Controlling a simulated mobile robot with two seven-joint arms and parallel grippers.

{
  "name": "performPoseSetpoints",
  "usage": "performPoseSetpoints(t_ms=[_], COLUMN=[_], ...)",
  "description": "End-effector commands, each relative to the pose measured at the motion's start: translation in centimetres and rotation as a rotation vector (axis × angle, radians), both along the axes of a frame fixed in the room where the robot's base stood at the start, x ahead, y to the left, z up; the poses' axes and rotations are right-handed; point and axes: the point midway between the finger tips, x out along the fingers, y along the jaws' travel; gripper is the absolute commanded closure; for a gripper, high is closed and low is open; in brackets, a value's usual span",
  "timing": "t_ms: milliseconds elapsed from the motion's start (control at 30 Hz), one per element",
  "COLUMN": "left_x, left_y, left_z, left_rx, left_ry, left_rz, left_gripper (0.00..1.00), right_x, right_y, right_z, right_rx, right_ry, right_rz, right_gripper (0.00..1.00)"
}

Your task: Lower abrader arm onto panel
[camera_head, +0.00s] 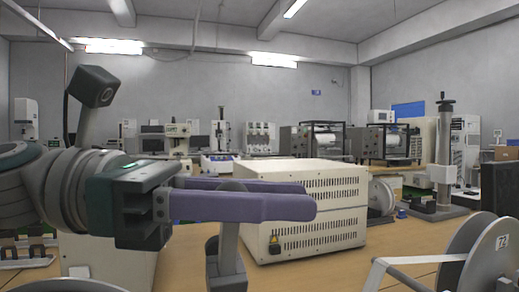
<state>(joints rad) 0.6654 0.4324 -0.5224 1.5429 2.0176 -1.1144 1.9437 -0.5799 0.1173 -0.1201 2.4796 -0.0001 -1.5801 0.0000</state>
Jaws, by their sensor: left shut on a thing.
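My left gripper (309,199), with a dark green body and two long purple fingers, reaches in from the left at mid-height. Its fingers are shut on a grey arm (228,250) with a rounded top, which passes between them and runs down toward the bottom edge. This looks like the abrader arm. The near finger hides part of it, and its lower end is cut off by the frame. I cannot make out the panel below it. My right gripper is not in view.
A cream vented box (310,215) stands on the wooden bench (400,250) just behind my left gripper. A grey wheel (490,255) on a bracket is at the lower right. A column stand (443,160) is at the right. Several instruments line the back.

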Motion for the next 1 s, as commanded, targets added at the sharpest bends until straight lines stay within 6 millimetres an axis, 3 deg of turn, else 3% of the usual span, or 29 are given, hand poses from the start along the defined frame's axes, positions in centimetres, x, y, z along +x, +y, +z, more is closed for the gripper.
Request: performPoseSetpoints(t_ms=[33,200,500,700,1000], left_x=[-1.0,-3.8,-7.5,-8.7,-9.2], left_y=[-0.3,-1.2,-2.4,-2.8,-3.0], left_z=[0.2,-1.6,-4.9,-6.4,-7.1], left_rx=[0.013,0.052,0.110,0.134,0.144], left_ry=[-0.027,-0.150,-0.337,-0.410,-0.441], left_rz=[-0.003,-0.002,-0.001,-0.001,0.000], left_gripper=[1.00,1.00,1.00,1.00,1.00], right_x=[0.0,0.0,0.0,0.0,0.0], right_y=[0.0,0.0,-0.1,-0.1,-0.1], right_z=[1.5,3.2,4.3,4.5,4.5], right_rx=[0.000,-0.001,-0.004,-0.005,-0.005], right_ry=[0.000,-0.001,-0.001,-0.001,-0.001], right_rz=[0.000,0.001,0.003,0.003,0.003], right_gripper=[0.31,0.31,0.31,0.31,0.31])
